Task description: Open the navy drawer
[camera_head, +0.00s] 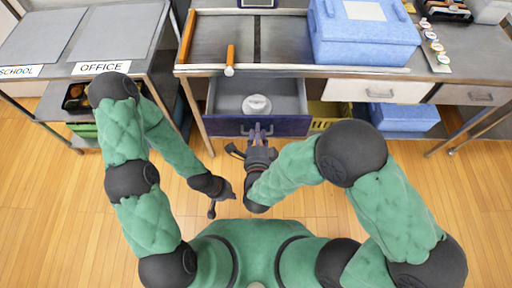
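The navy drawer (228,126) is pulled out from under the middle counter, with its grey inside showing. A round whitish item (256,104) lies in it. My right gripper (257,131) is at the middle of the drawer front, with its fingers close together on the handle; the handle is mostly hidden by them. My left gripper (222,201) is lower and to the left, over the floor, with its fingers apart and nothing seen between them.
The counter above holds a blue box (365,42) and an orange-handled item (230,60). SCHOOL and OFFICE trays (115,38) are left. Wooden floor in front is clear.

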